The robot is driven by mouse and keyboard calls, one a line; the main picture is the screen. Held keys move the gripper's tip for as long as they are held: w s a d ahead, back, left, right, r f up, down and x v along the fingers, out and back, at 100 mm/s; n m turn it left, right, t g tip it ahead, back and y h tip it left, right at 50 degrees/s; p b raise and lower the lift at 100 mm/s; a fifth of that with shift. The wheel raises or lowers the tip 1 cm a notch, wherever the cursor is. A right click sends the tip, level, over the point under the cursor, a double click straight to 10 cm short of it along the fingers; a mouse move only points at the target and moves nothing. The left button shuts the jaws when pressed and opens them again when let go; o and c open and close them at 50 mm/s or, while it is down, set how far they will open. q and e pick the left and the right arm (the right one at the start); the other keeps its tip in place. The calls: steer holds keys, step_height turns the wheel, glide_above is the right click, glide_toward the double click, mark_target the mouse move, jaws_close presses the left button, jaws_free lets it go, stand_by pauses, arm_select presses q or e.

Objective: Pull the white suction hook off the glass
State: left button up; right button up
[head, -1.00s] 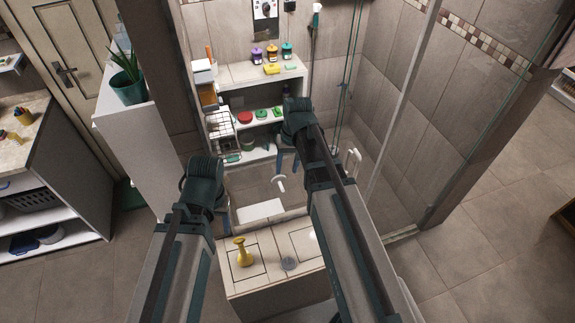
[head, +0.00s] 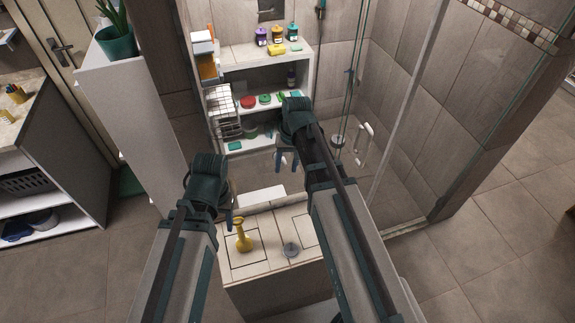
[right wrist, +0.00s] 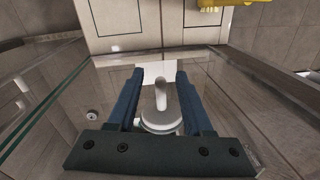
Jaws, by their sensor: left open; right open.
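The white suction hook (right wrist: 160,100) shows in the right wrist view, a round base with a peg standing up from it. It sits on the clear glass (right wrist: 108,85), whose green edge runs along the left. My right gripper (right wrist: 160,82) is open, with one blue finger on each side of the hook and gaps between. In the head view my right gripper (head: 286,160) is in front of the shower, and I cannot make out the hook there. My left gripper (head: 231,214) is open and empty, near the tiled ledge.
A white shelf unit (head: 262,63) with bottles and soaps stands behind. A white door handle (head: 364,142) is right of my right arm. A plant (head: 116,38) stands at left.

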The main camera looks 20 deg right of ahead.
jaws_close()
stand_by(0.3)
stand_by(1.7)
